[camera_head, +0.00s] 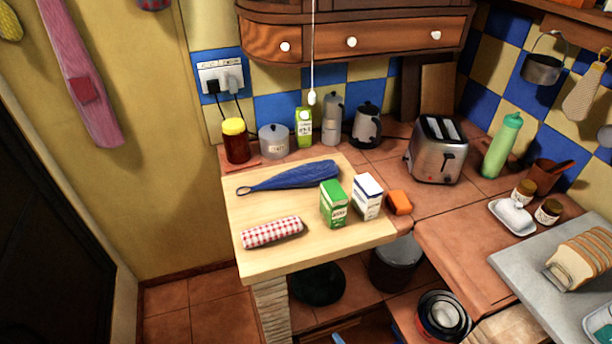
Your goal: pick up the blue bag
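A blue bag (297,176), long and folded like a closed umbrella with a loop at its left end, lies flat on the light wooden board (300,253) on the counter. It lies behind a green and white carton (333,204) and a white and blue carton (367,196). A red checked roll (272,232) lies in front of it to the left. Neither of my grippers shows in the head view.
Behind the board stand a jar with a yellow lid (236,141), a grey canister (273,141), a green carton (304,127) and a kettle (367,125). A cabinet (352,38) overhangs the back.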

